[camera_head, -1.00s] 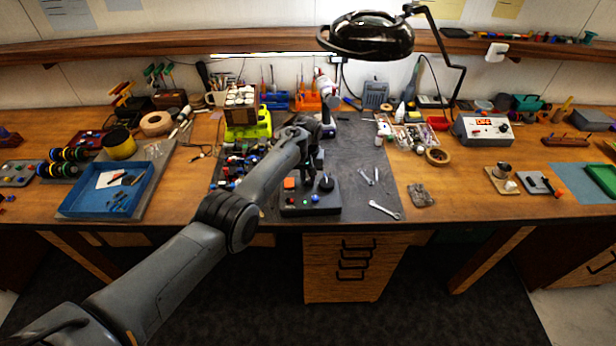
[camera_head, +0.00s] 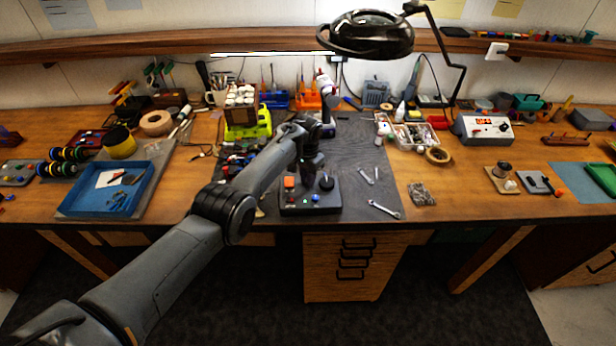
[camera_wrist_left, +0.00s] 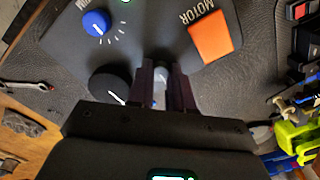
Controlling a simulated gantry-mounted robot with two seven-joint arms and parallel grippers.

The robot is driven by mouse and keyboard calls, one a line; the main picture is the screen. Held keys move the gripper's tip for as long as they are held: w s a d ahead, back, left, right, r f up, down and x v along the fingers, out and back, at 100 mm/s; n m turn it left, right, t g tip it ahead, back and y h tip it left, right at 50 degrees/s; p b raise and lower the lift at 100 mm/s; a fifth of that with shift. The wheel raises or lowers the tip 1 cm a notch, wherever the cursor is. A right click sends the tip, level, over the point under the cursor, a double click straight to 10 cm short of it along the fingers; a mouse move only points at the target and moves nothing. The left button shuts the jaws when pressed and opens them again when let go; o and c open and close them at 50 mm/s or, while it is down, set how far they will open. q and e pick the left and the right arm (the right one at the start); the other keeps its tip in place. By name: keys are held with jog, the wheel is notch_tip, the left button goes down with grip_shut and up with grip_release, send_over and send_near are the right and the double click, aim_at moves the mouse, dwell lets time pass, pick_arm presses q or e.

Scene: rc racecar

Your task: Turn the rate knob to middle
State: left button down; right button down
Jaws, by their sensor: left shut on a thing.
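The dark control box (camera_head: 292,209) lies on the grey mat near the front edge of the bench. It carries an orange MOTOR switch (camera_wrist_left: 210,37), a small blue knob (camera_wrist_left: 96,23) with white tick marks, and a large black knob (camera_wrist_left: 110,84) with a white pointer. The rate label is not readable. My left gripper (camera_head: 306,181) is low over the box, between the orange switch and the black knob. In the left wrist view its fingers are shut on a small pale grey part (camera_wrist_left: 160,86), mostly hidden between them. My right gripper is out of view.
A wrench (camera_head: 384,210) lies on the mat right of the box. A lime-green vehicle (camera_head: 262,124) stands behind it to the left. A blue tray (camera_head: 75,205) is at the left. The mat just right of the box is mostly clear.

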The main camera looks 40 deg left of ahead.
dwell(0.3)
pick_arm(q)
jog(key=c, duration=1)
grip_release()
jog(key=shift+r, duration=0.15)
jog(key=shift+r, duration=0.25)
jog(key=shift+r+p, duration=0.5)
jog(key=shift+r, duration=4.55)
